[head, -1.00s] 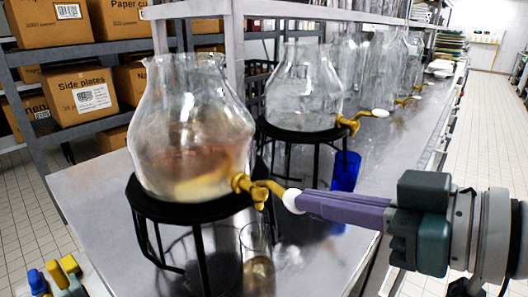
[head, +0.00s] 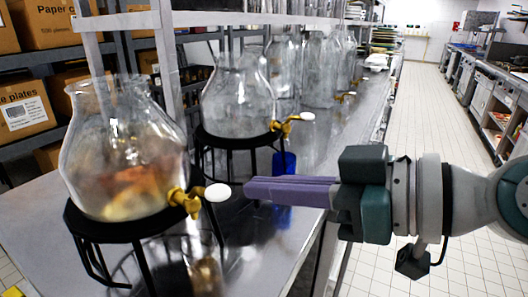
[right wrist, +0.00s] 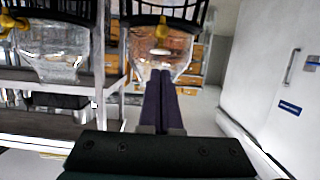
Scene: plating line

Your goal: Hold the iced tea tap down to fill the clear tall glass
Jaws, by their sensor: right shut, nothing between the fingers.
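The glass dispenser (head: 125,160) with brownish tea low in it stands at the left of the head view on a black stand (head: 110,228). Its brass tap (head: 183,199) has a white knob (head: 217,193). Below the tap, a clear tall glass (head: 206,276) shows blurred, with brownish liquid in it; its fill level is unclear. My right gripper (head: 247,190) is shut and empty, its purple fingers just right of the knob with a small gap. In the right wrist view, upside down, the fingers (right wrist: 161,75) point at the dispenser (right wrist: 160,50). My left gripper is out of view.
A second, clear dispenser (head: 238,105) with a brass tap stands farther back, with a blue cup (head: 284,163) below its tap. More glass dispensers line the steel counter (head: 290,225) behind it. Shelves with boxes (head: 25,105) are at the left. The tiled aisle at the right is clear.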

